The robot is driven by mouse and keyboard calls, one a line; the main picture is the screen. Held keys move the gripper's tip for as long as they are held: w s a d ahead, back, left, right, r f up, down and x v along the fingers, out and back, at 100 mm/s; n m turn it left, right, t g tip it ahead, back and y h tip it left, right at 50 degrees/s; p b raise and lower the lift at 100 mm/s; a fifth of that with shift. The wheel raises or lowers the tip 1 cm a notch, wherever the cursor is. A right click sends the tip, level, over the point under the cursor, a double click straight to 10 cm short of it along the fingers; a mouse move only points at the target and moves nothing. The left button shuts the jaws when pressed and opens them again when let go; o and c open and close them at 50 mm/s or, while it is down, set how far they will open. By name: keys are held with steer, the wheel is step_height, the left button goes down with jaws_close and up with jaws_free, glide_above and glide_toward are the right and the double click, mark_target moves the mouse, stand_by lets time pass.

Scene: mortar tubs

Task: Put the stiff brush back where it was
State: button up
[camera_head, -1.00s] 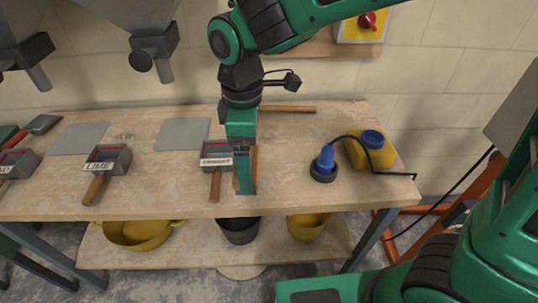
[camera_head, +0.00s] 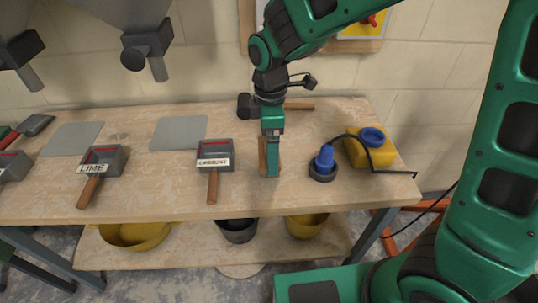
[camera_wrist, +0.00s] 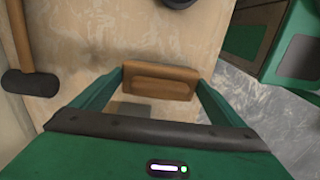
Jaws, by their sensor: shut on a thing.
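The stiff brush (camera_wrist: 160,80) shows in the wrist view as a brown wooden block between my two fingertips. My gripper (camera_wrist: 158,84) is shut on it. In the head view my gripper (camera_head: 271,172) points down over the workbench, between the cement scoop and the blue-and-black tool. A narrow strip of the brush (camera_head: 262,157) shows at its left side; the rest is hidden behind the fingers. The bristles are not visible. I cannot tell for certain whether the brush touches the bench or hangs just above it.
The workbench (camera_head: 330,200) carries the cement scoop (camera_head: 214,155), the lime scoop (camera_head: 103,160), grey plates (camera_head: 178,133), a mallet (camera_head: 248,106) behind my gripper, a blue-and-black tool (camera_head: 323,165) and a yellow container (camera_head: 372,150). Tubs (camera_head: 237,229) stand on the lower shelf. Bench front is clear.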

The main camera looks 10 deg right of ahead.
steer(key=shift+f, duration=2)
steer(key=o, duration=0.8)
steer(key=shift+f, duration=0.1)
step_height(320, 180, up, 12)
steer(key=shift+r, duration=0.1)
